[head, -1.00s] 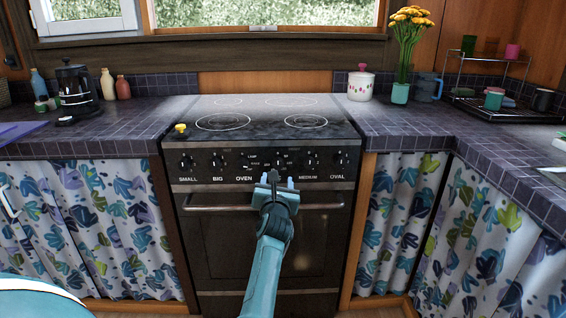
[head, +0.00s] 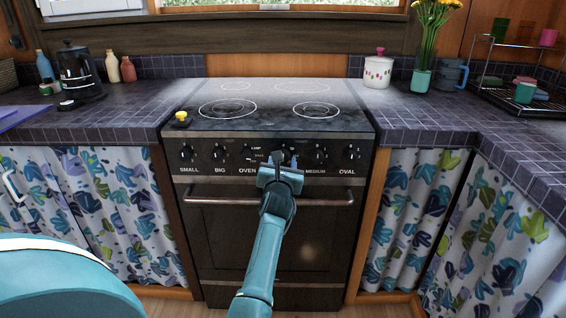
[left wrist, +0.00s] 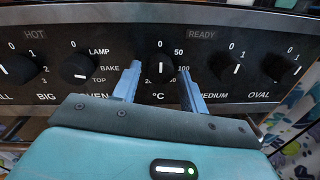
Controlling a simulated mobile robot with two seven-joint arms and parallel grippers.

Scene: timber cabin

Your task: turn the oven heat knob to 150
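The oven heat knob (left wrist: 160,66) is a black round dial on the dark control panel, over a °C mark. Numbers 0, 50, 100 and 200 show around it. Its white pointer line is upright, toward the 0. My left gripper (left wrist: 160,70) is open, with one blue finger on each side of the knob; I cannot tell whether they touch it. In the head view, the left gripper (head: 281,160) is at the middle of the oven (head: 235,230) front and covers most of this knob. My right gripper is not in view.
An oven selector knob (left wrist: 77,67) is left of the heat knob, and a burner knob (left wrist: 224,66) is right of it. The oven handle bar (head: 225,198) runs below the panel. A yellow-topped item (head: 181,118) stands on the stove's left edge.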

